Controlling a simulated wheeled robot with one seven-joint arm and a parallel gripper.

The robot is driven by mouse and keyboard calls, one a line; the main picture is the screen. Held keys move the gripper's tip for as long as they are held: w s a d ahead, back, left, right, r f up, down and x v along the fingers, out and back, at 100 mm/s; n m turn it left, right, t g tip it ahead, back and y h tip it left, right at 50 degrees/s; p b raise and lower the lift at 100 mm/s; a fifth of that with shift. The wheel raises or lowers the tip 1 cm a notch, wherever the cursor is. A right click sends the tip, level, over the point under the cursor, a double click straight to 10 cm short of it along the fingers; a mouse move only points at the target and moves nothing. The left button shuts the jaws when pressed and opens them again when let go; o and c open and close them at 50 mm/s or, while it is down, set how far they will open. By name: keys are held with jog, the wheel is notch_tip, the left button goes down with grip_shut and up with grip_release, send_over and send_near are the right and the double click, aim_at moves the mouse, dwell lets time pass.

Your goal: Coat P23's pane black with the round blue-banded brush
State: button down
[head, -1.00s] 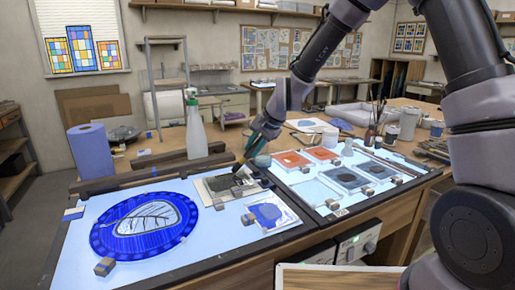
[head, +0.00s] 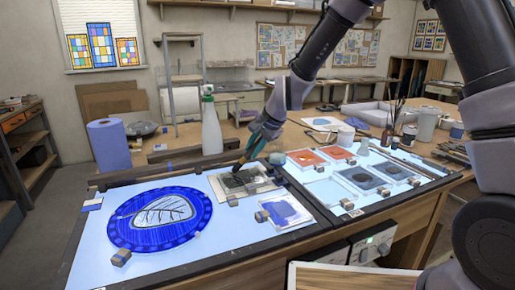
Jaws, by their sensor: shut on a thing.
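My gripper (head: 266,134) is shut on a brush (head: 249,154), which slants down and left to a pane on the light table. The square pane (head: 259,181) has a pale border and a dark, uneven black-grey middle.
A blue oval piece with a leaf (head: 118,232) lies left, a blue-patched pane (head: 287,212) in front. Red (head: 305,158) and grey panes (head: 360,180) lie right. A spray bottle (head: 211,130) and blue roll (head: 108,145) stand behind. Small blocks sit around the panes.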

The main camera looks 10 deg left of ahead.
jog(key=s+a, duration=0.1)
jog(key=a, duration=0.2)
jog(key=s+a, duration=0.1)
jog(key=shift+s+a+r, duration=0.1)
jog(key=shift+s+a, duration=0.15)
jog(key=shift+s, duration=0.1)
dwell(0.4)
jog(key=shift+r, duration=2.55)
